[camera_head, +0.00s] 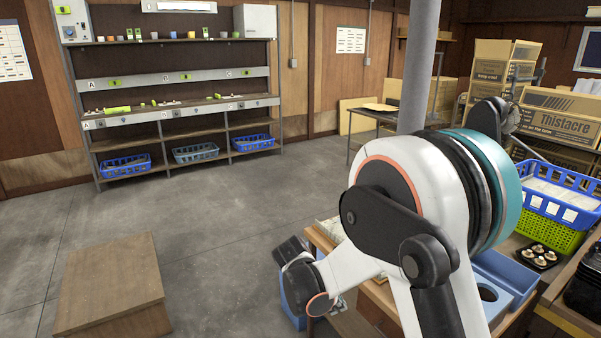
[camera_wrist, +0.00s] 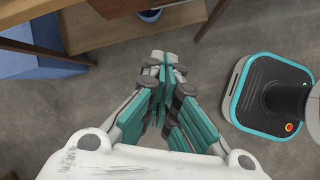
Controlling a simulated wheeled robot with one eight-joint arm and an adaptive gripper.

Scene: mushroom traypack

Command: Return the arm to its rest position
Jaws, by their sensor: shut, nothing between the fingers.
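My arm (camera_head: 400,190) fills the right middle of the head view, folded, with its white and teal links in front of the wooden table. In the wrist view my gripper (camera_wrist: 168,75) points down over the bare grey floor. Its teal and grey fingers are together with nothing between them. In the head view the fingers cannot be made out clearly behind the arm.
A wooden table (camera_head: 318,238) stands behind my arm, with a blue tray (camera_head: 515,268) and a dark tray of mushrooms (camera_head: 538,256). A blue crate (camera_head: 560,185) sits on a green crate (camera_head: 545,232). A wooden box (camera_head: 110,280) is at left. Floor between is clear.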

